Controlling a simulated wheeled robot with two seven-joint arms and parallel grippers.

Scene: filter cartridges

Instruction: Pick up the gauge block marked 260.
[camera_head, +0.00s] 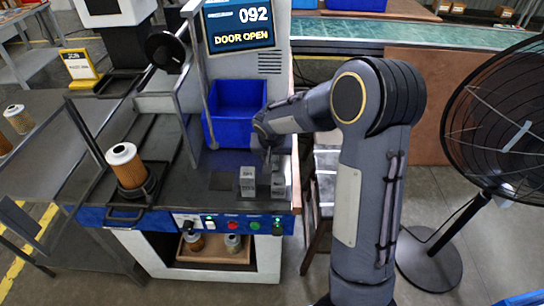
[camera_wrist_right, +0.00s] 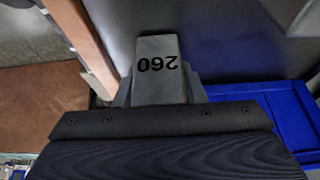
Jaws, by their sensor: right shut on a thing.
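The grey gauge block marked 260 (camera_wrist_right: 158,72) fills the middle of the right wrist view, its number upside down. My right gripper (camera_wrist_right: 161,92) is shut on it, with a finger showing on either side. In the head view my right gripper (camera_head: 268,152) is over the right front of the machine's bench, mostly hidden by my own wrist. Two grey gauge blocks (camera_head: 248,181) (camera_head: 279,186) show just below it there; their marks are too small to read. How far the held block is above the bench cannot be told. My left gripper is not in view.
A blue bin (camera_head: 236,105) stands behind the blocks. A filter cartridge (camera_head: 126,165) stands in a black holder on the left of the bench. A screen (camera_head: 240,25) reads "DOOR OPEN". A black fan (camera_head: 490,130) stands at the right.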

